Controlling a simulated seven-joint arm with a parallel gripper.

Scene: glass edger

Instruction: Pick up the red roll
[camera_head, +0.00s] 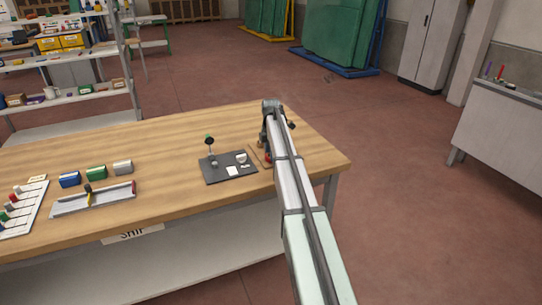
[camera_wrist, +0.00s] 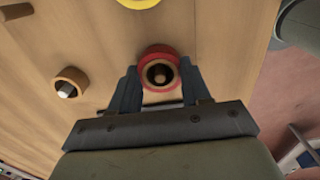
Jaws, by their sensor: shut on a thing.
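The red roll (camera_wrist: 160,50) is a red ring with a pale inner core and a dark hole, seen end-on in the wrist view. My gripper (camera_wrist: 158,70) is shut on it, with one dark finger at each side of the ring. In the head view my arm reaches over the right end of the wooden table, and a small red patch (camera_head: 268,158) shows beside it. The arm hides most of that spot. I cannot tell whether the roll is touching the table.
In the wrist view a yellow roll (camera_wrist: 138,2) is at the top edge and a tan ring (camera_wrist: 70,82) is to the left. A dark mat (camera_head: 213,179) with small items lies left of my arm on the table (camera_head: 180,225). The table's right edge is close.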

